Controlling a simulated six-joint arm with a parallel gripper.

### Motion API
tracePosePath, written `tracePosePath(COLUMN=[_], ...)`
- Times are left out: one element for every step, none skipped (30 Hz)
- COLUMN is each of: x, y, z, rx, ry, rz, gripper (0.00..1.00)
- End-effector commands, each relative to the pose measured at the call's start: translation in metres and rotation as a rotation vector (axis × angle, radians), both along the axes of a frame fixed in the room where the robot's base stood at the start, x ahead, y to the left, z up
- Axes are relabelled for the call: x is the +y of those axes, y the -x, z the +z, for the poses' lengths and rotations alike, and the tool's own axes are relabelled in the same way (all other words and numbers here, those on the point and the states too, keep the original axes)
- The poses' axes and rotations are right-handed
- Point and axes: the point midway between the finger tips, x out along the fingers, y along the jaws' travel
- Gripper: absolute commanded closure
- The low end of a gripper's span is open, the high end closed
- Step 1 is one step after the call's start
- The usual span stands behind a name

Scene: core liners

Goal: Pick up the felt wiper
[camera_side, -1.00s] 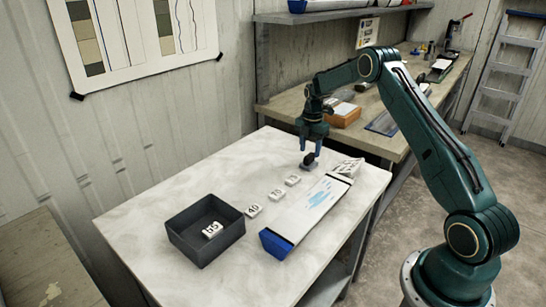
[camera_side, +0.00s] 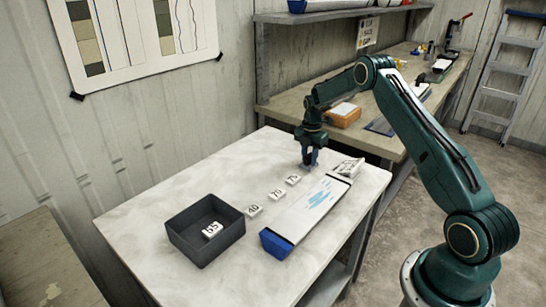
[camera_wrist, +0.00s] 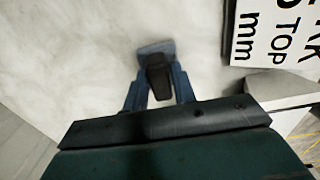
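The felt wiper is a small block with a dark handle and a blue-grey base. It sits on the marble-look table top near the far right corner, by the head of the long white core liner (camera_side: 305,211). In the wrist view the wiper (camera_wrist: 158,77) is straight ahead, its handle between my two blue fingers. My gripper (camera_side: 308,163) is lowered to the table at the wiper and points down. In the wrist view the fingers (camera_wrist: 159,88) straddle the handle, seemingly open; contact is hard to judge. In the side view the fingers mostly hide the wiper.
Numbered white blocks lie in a row left of the liner, including one marked 40 (camera_side: 254,210). A dark bin (camera_side: 206,237) at the front left holds another block. The table's back left is clear.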

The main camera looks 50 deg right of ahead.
Motion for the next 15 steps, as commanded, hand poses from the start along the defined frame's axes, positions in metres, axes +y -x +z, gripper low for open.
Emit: tracePosePath(x=[0.0,0.0,0.0,0.0,0.0,-0.0001,-0.0001,-0.0001,-0.0001,-0.0001,-0.0001,-0.0001,-0.0001,-0.0001,-0.0002], y=[0.0,0.0,0.0,0.0,0.0,-0.0001,-0.0001,-0.0001,-0.0001,-0.0001,-0.0001,-0.0001,-0.0002,-0.0002,-0.0003], z=[0.0002,0.0002,0.0002,0.0002,0.0002,0.0003,0.0003,0.0004,0.0004,0.0004,0.0004,0.0007,0.0011,0.0016,0.0027], rx=[0.0,0.0,0.0,0.0,0.0,0.0,0.0,0.0,0.0,0.0,-0.001,-0.001,-0.001,-0.001,-0.001], ry=[0.0,0.0,0.0,0.0,0.0,0.0,0.0,0.0,0.0,0.0,0.0,0.0,0.0,0.001,0.001], rz=[0.0,0.0,0.0,0.0,0.0,0.0,0.0,0.0,0.0,0.0,0.0,0.0,0.0,0.0,0.0], gripper=[0.84,0.9,0.98,1.0,1.0,1.0,1.0,1.0,1.0,1.0,1.0,1.0,1.0,1.0,1.0])
